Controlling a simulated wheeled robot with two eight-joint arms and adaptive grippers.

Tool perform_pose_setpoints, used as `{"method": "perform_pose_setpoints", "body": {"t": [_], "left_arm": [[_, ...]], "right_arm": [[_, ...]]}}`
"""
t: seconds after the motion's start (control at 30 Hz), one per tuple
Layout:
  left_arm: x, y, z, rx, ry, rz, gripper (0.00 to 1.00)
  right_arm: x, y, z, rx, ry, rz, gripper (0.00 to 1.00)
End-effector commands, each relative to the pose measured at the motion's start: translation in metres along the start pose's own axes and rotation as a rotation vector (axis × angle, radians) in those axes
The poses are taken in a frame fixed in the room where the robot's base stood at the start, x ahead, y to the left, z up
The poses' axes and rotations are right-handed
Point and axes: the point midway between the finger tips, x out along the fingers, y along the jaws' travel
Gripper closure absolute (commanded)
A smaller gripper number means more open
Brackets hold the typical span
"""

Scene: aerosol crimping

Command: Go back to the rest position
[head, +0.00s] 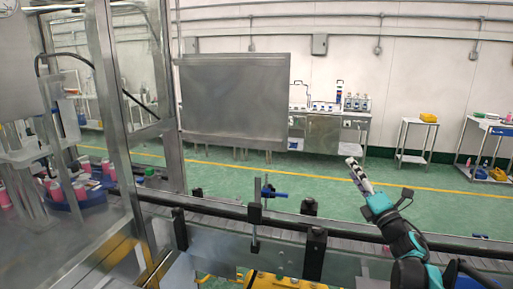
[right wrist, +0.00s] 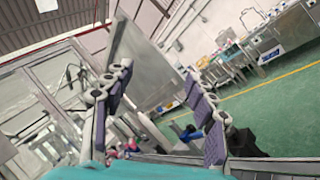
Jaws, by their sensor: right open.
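My right gripper (head: 354,170) is raised above the conveyor rail in the head view, pointing up and to the left. In the right wrist view its two padded fingers (right wrist: 158,85) stand wide apart with nothing between them. It touches nothing that I can see. My left gripper is not in the head view.
A conveyor with a dark rail (head: 350,227) runs across the front. A metal-framed glass enclosure (head: 107,100) with pink cans (head: 58,190) stands at left. A blue-handled clamp (head: 273,194) rises from the rail. Open green floor (head: 300,175) lies beyond, with benches (head: 335,130) at the wall.

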Motion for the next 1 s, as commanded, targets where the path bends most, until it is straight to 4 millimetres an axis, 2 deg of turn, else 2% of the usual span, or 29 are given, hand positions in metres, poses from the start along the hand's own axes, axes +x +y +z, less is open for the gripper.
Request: {"method": "perform_pose_setpoints", "body": {"t": [0.03,0.1,0.17,0.27,0.37,0.5,0.6,0.7,0.83,1.0], "left_arm": [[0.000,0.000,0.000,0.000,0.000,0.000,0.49],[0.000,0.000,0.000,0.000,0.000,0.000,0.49],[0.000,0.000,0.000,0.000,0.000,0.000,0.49],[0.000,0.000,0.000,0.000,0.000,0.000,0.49],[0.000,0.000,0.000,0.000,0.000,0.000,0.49],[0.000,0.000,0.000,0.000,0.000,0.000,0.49],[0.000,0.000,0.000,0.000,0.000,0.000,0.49],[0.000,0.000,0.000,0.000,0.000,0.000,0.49],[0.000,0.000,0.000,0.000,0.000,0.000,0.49],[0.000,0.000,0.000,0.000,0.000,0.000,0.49]], "right_arm": [[-0.008,0.011,0.001,0.129,-0.073,-0.056,0.44],[-0.026,0.014,0.004,0.334,-0.189,-0.148,0.44],[-0.048,0.011,0.000,0.515,-0.284,-0.229,0.44],[-0.095,-0.002,-0.023,0.821,-0.438,-0.373,0.44],[-0.156,-0.019,-0.065,1.118,-0.587,-0.537,0.44],[-0.241,-0.038,-0.136,1.447,-0.768,-0.770,0.44],[-0.295,-0.044,-0.185,1.614,-0.876,-0.926,0.44],[-0.338,-0.045,-0.223,1.723,-0.961,-1.058,0.44],[-0.373,-0.043,-0.254,1.798,-1.033,-1.172,0.44],[-0.387,-0.041,-0.266,1.824,-1.064,-1.220,0.44]]}}
